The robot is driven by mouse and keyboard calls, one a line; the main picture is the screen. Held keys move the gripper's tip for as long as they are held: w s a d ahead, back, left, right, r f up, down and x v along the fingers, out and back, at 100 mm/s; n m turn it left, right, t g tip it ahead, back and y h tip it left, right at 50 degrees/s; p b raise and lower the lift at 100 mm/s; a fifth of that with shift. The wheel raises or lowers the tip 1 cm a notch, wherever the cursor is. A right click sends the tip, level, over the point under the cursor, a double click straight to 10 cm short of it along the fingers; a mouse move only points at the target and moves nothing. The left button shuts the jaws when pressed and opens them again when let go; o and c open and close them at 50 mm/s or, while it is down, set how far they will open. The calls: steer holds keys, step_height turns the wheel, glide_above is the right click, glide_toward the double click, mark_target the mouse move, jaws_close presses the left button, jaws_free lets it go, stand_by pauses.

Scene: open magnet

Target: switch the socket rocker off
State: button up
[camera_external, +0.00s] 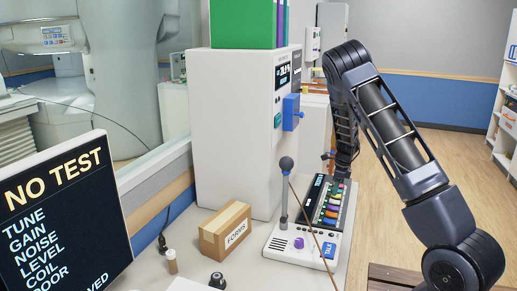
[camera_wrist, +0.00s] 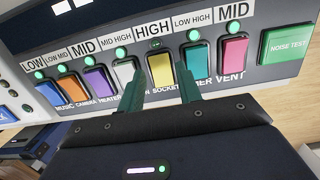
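The socket rocker is the yellow one (camera_wrist: 161,69), above the printed word SOCKET on the switch panel in the wrist view. My gripper (camera_wrist: 161,74) is open, with one dark green finger on each side of the yellow rocker. The fingers overlap the white rocker (camera_wrist: 125,73) and the teal rocker (camera_wrist: 196,59) in the picture. I cannot tell whether they touch the panel. In the external view my arm reaches down behind the console (camera_external: 292,243); the fingertips are not clear there.
Purple (camera_wrist: 97,80) and pink (camera_wrist: 233,54) rockers and a green NOISE TEST button (camera_wrist: 288,45) share the panel. In the external view, a grey-knobbed stick (camera_external: 286,163) and a cardboard box (camera_external: 226,230) stand nearby. A screen (camera_external: 60,210) reads NO TEST.

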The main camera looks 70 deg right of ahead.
mark_target(338, 195)
step_height(338, 195, up, 9)
steer(key=s, duration=0.1)
steer(key=shift+s, duration=0.1)
stand_by(0.4)
